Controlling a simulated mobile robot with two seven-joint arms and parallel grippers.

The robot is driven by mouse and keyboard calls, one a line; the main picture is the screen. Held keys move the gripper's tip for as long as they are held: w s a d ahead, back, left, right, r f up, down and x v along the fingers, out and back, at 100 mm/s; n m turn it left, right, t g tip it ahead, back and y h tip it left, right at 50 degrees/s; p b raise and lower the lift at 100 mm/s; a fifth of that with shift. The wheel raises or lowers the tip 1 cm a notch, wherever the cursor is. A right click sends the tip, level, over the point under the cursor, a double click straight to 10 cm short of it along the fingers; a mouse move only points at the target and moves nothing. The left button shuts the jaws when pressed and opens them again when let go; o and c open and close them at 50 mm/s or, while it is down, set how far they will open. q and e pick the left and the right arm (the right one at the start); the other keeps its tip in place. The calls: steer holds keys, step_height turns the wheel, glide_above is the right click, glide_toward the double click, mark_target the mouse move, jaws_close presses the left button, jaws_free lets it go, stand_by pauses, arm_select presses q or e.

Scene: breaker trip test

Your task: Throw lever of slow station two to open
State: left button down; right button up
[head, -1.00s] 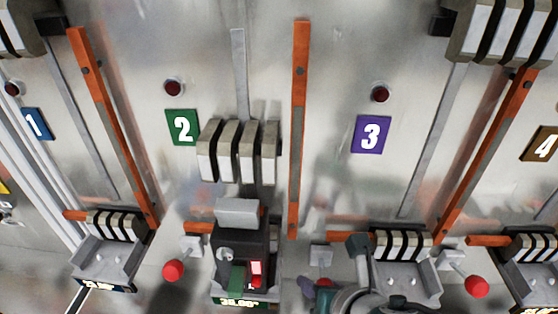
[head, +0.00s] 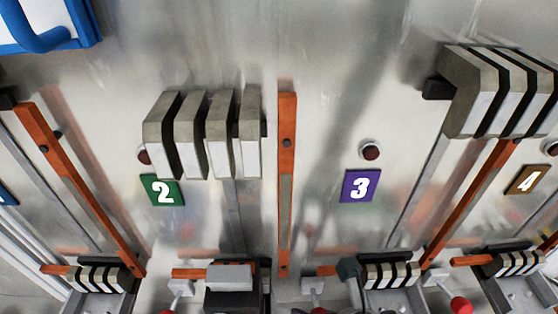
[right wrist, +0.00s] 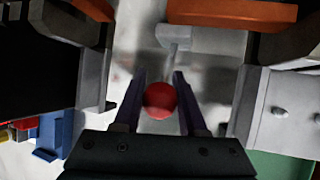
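Station two carries the green "2" plate (head: 162,191). Its row of grey blocks (head: 205,135) stands high, above the plate, with the guide rail (head: 233,215) showing below. The station two base (head: 230,288) is cut off by the bottom edge. A lever with a red ball knob (right wrist: 160,100) shows in the right wrist view. My right gripper (right wrist: 160,82) has its fingers on both sides of this knob, with small gaps visible. In the head view a lever mount (head: 312,286) stands just right of the station two base; its knob is nearly cut off. My left gripper is not in view.
The purple "3" plate (head: 357,186) and its base (head: 385,295) lie to the right, with the brown "4" plate (head: 525,180) beyond. Orange bars (head: 287,190) run along the metal wall. Raised grey blocks (head: 500,95) hang at upper right.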

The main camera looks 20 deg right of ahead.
steer(key=o, duration=0.4)
steer(key=shift+o, duration=0.2)
steer(key=shift+r, duration=0.1)
steer(key=p+v, duration=0.8)
steer(key=v, duration=0.1)
steer(key=shift+s+r, duration=0.25)
steer(key=shift+s, duration=0.05)
steer(key=shift+d, duration=0.1)
